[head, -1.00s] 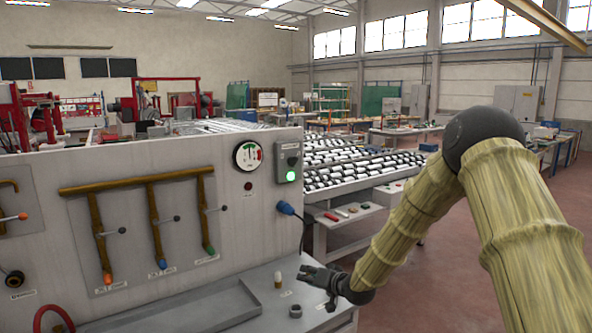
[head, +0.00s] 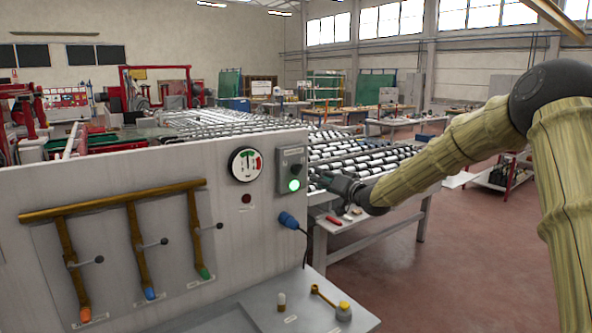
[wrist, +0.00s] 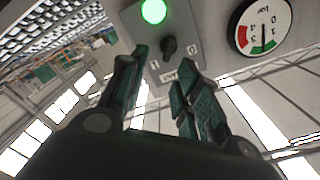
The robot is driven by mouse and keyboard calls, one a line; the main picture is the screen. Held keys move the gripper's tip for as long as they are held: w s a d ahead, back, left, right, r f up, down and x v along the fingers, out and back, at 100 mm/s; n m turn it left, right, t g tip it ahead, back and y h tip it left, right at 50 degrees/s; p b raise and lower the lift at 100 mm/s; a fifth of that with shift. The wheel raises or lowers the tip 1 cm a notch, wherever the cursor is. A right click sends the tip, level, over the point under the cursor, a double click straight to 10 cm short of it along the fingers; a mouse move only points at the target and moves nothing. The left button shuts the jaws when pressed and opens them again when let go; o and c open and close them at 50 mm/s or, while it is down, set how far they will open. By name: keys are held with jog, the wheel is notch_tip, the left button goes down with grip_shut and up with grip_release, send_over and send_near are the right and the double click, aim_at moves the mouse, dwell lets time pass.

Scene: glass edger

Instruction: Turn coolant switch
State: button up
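The coolant switch is a grey box (head: 288,160) on the right end of the pale machine panel, with a dark knob and a lit green lamp (head: 294,185). In the wrist view the box (wrist: 186,22) appears upside down, with its black rotary knob (wrist: 169,47), green lamp (wrist: 153,11) and a partly hidden label. My gripper (head: 328,181) is just right of the box in the head view. In the wrist view my gripper's (wrist: 163,68) two fingers are spread, with the knob beyond and between their tips. No contact with the knob shows.
A round pressure gauge (head: 245,164) and a blue plug (head: 288,221) with a cable are close to the switch. Brown pipes (head: 110,203) with small levers are on the panel's left. Red floor (head: 450,260) is open at right.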

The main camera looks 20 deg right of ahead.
aim_at(300, 169)
jog(key=p+x, duration=0.1)
jog(key=x, duration=0.1)
jog(key=p+x, duration=0.1)
jog(key=x, duration=0.2)
jog(key=a+r+p+x, duration=0.1)
jog(key=x, duration=0.2)
jog(key=shift+s+p, duration=0.25)
jog(key=shift+p, duration=0.15)
jog(key=shift+w+a, duration=0.2)
jog(key=shift+w, duration=0.1)
jog(key=shift+w+a+f+p, duration=0.15)
jog(key=shift+w+p, duration=0.2)
jog(key=shift+w, duration=0.35)
jog(key=shift+a, duration=0.1)
jog(key=shift+w, duration=0.1)
grip_shut()
